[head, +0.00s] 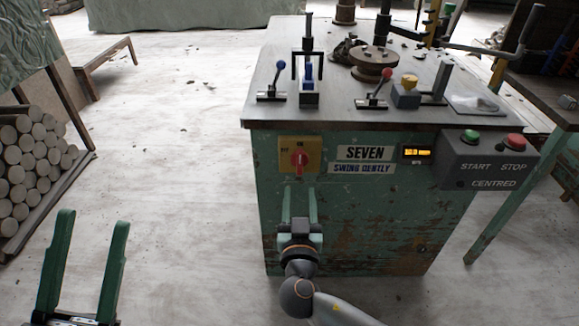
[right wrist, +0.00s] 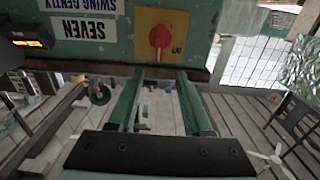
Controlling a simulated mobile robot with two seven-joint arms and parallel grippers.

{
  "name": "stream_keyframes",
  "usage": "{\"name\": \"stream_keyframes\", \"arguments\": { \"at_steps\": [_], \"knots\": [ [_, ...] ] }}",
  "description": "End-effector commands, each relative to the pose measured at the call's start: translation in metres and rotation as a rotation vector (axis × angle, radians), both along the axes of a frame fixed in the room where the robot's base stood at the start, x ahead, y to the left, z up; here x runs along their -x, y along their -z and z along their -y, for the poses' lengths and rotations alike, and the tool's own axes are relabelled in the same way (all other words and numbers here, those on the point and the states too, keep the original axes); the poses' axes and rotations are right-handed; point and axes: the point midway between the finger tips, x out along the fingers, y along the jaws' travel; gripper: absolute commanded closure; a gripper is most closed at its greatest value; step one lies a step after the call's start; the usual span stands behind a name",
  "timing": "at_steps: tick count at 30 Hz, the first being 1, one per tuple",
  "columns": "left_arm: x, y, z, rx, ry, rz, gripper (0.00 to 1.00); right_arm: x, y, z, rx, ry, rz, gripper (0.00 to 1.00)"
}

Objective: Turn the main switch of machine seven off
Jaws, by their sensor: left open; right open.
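The main switch is a red knob (head: 299,161) on a yellow plate (head: 286,147) at the upper left of the green machine's front, left of the SEVEN sign (head: 365,153). Its handle looks upright, with small lettering above it and at its left. My right gripper (head: 299,191) is open and empty just below the plate, fingers pointing up. In the right wrist view the red knob (right wrist: 160,38) lies beyond and between the fingertips (right wrist: 160,73), apart from them. My left gripper (head: 94,219) is open and empty at the lower left, far from the machine.
Several levers and a round wheel (head: 374,62) stand on the machine's top (head: 340,108). A grey START STOP box (head: 480,165) is at its right, beside a workbench (head: 545,100). Stacked logs (head: 35,165) stand at the left.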

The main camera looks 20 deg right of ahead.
Motion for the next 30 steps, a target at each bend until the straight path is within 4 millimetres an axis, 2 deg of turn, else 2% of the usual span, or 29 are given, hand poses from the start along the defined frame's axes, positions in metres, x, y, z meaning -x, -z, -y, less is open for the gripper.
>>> {"name": "stream_keyframes", "arguments": {
  "at_steps": [12, 18, 23, 30],
  "knots": [
    [-0.001, 0.008, 0.0, 0.006, 0.006, -0.008, 0.5, -0.075, -0.001, 0.022, 0.003, 0.001, 0.001, 0.5],
    [-0.001, 0.012, 0.0, 0.009, 0.011, -0.013, 0.5, -0.102, 0.0, 0.03, 0.002, 0.0, -0.001, 0.5],
    [-0.001, 0.013, 0.0, 0.012, 0.012, -0.015, 0.5, -0.112, 0.0, 0.032, 0.001, -0.001, -0.003, 0.5],
    [-0.001, 0.013, 0.001, 0.011, 0.013, -0.016, 0.5, -0.114, 0.0, 0.033, 0.001, -0.001, -0.004, 0.5]
  ]
}}
